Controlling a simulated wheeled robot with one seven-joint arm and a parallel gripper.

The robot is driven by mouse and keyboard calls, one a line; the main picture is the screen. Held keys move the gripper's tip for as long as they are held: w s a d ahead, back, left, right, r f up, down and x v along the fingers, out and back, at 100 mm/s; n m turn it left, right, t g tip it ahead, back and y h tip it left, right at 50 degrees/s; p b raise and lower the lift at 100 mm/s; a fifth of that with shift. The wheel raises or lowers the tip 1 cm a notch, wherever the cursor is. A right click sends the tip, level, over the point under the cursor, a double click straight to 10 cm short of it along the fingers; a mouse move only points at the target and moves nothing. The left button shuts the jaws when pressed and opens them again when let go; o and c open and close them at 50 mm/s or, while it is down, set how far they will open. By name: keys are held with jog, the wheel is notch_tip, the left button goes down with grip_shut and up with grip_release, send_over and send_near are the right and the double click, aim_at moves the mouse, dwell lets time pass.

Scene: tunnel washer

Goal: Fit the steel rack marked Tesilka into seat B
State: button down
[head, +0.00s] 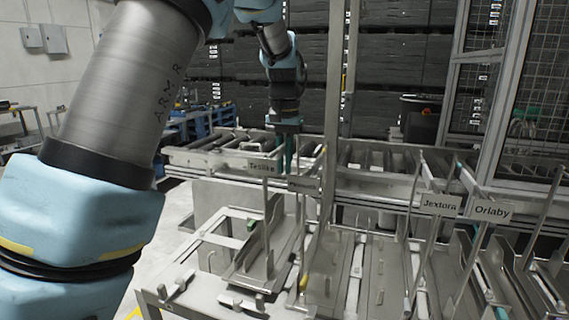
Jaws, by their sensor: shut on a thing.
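The steel rack marked Tesilka (262,250) is in the left middle of the head view, a long tray with thin upright posts. Its name plate (262,167) is near the top of the posts, just left of my gripper. My gripper (287,168) points down above the rack, its greenish fingers shut at the top of it, seemingly on its upper bar; the exact contact is too small to see. The rack is slightly tilted in the picture, above or on a pale steel frame (215,238). Whether it touches the frame I cannot tell. No letter marking seat B is readable.
Racks marked Jextora (440,204) and Orlaby (492,211) stand close together at the right, with tall thin posts. A roller conveyor (375,180) runs behind. A vertical steel post (336,110) rises just right of my gripper. A mesh cage (540,100) is at the right.

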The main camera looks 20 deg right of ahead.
jog(key=shift+f, duration=0.1)
jog(key=shift+f+b, duration=0.55)
jog(key=shift+f, duration=0.85)
dwell(0.3)
jog(key=c, duration=0.9)
grip_release()
jog(key=shift+o, duration=0.2)
jog(key=shift+f, duration=0.15)
